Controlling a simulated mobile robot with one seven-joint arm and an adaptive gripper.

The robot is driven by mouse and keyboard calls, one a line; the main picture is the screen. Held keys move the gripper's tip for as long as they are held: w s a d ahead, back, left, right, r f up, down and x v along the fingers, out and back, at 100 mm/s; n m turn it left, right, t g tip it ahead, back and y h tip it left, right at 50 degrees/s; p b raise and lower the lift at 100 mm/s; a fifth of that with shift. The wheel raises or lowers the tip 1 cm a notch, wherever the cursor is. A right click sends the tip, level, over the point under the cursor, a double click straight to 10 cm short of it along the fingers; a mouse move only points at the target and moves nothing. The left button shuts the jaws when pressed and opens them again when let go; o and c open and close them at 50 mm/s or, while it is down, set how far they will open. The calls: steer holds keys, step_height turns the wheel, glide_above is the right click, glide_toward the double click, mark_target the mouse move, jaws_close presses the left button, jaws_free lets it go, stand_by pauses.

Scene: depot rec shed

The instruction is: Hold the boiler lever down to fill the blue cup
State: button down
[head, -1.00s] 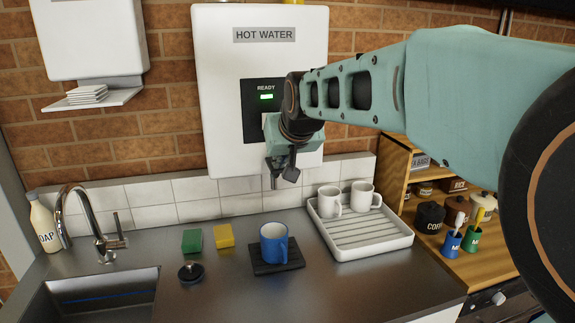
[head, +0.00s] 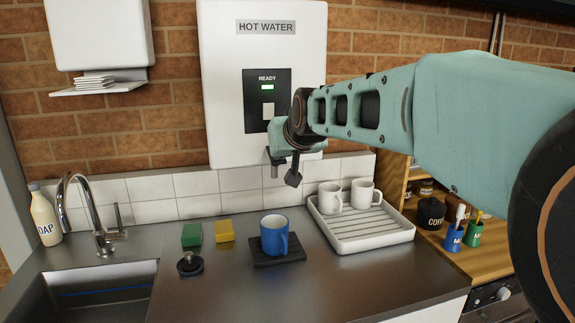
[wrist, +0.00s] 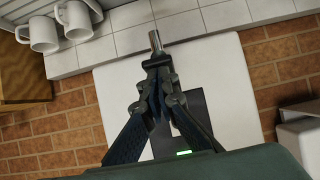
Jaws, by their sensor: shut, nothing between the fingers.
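The blue cup (head: 274,236) stands upright on a black square mat (head: 290,258) on the counter, below the boiler; its fill level cannot be made out. The white boiler (head: 226,90) is on the wall, with a lit green light under READY. A pale lever (head: 269,111) shows on its dark panel (head: 255,92), partly behind my wrist. The metal spout (wrist: 155,40) points down above the cup. My gripper (head: 293,178) is shut and empty, in front of the boiler's lower edge by the spout. In the wrist view, its fingertips (wrist: 158,64) overlap the spout's base; contact cannot be told.
A white drying tray (head: 361,241) with two white mugs is right of the cup. A green sponge (head: 191,236), a yellow sponge (head: 224,231) and a black plug (head: 190,263) lie to the left, near the sink (head: 98,296) and tap (head: 92,215).

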steer(key=shift+f+b, duration=0.75)
steer(key=shift+b, duration=0.15)
steer(key=shift+r, duration=0.25)
stand_by(4.6)
steer(key=shift+r+p, duration=0.7)
